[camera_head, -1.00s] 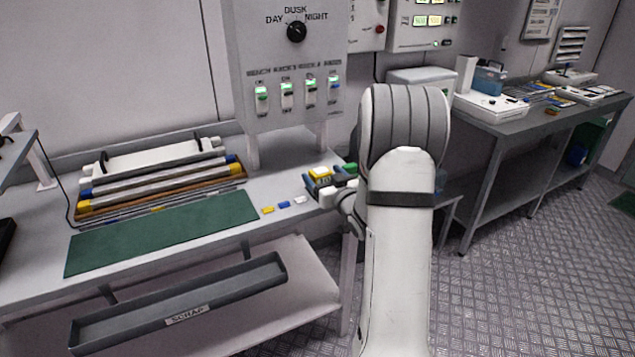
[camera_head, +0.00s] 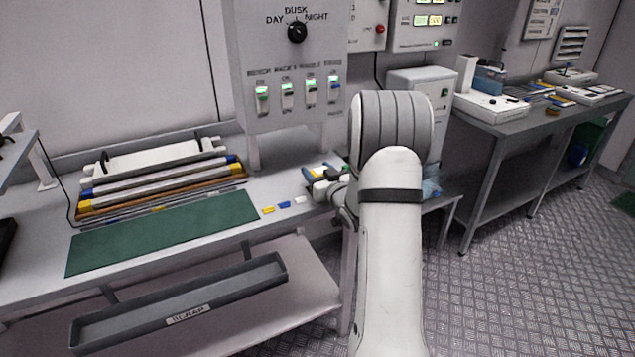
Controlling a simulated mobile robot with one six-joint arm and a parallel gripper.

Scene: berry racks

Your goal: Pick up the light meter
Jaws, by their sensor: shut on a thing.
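My gripper (camera_head: 332,188) is low over the right end of the workbench, at a small dark tray (camera_head: 308,176). My own arm and wrist cover much of it. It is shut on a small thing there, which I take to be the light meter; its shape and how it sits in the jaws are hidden. I cannot tell whether the held thing is clear of the tray.
The workbench holds a green mat (camera_head: 165,232), a rack of tubes (camera_head: 160,175) and small coloured tags (camera_head: 284,204). A switch panel (camera_head: 292,65) rises behind. A scrap tray (camera_head: 180,305) hangs in front. A second bench (camera_head: 515,120) stands right, with open floor before it.

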